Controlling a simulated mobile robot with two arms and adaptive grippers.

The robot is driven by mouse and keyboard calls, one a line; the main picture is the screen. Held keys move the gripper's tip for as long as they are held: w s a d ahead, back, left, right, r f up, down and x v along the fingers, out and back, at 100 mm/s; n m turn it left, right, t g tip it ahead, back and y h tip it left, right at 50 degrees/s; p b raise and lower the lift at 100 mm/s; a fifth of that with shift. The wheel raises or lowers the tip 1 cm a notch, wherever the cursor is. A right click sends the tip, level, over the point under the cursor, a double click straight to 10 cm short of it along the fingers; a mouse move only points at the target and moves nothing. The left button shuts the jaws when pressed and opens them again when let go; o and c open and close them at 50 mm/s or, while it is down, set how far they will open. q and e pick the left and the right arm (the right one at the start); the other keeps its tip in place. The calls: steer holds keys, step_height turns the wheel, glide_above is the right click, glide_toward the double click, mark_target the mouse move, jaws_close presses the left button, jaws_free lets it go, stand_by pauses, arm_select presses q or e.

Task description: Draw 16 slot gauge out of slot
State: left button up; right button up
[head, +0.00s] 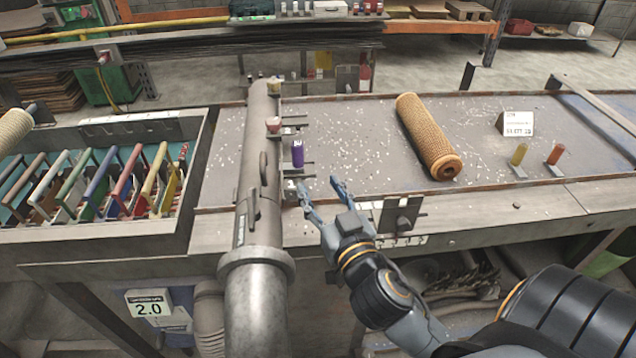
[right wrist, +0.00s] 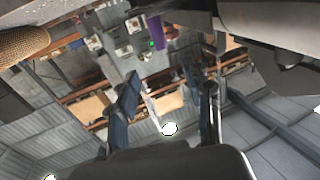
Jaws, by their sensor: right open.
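A purple-handled piece (head: 298,153) stands upright in a small metal holder on the right side of the grey pipe (head: 258,150). It also shows at the top of the right wrist view (right wrist: 158,32), near a small green light. I cannot read a 16 on it, so I cannot tell whether it is the slot gauge. A yellow piece (head: 519,154) and an orange piece (head: 555,154) stand in similar small holders at the right of the bench. My right gripper (head: 319,187) is open and empty, below and slightly right of the purple piece. My left gripper is not in view.
An orange-brown mesh tube (head: 425,133) lies on the bench (head: 350,150) right of the purple piece. A bin (head: 95,235) at the left holds several coloured frames. A metal bracket (head: 400,214) sits on the front edge. A white label (head: 519,124) stands further back.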

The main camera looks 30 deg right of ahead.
mark_target(299, 151)
steer(key=w+p, duration=0.1)
steer(key=w, duration=0.1)
steer(key=w+d+p, duration=0.1)
steer(key=w, duration=0.5)
steer(key=shift+d+r+p, duration=0.15)
steer(key=shift+d+p, duration=0.15)
steer(key=shift+p, duration=0.1)
steer(key=w, duration=0.3)
steer(key=w+d+p, duration=0.1)
steer(key=w, duration=0.1)
steer(key=shift+w+f, duration=0.2)
steer(key=shift+w, duration=0.25)
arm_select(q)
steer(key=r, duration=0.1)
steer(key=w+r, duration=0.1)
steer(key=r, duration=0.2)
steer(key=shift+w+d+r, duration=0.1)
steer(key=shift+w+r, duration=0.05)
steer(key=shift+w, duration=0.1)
arm_select(e)
jaws_close()
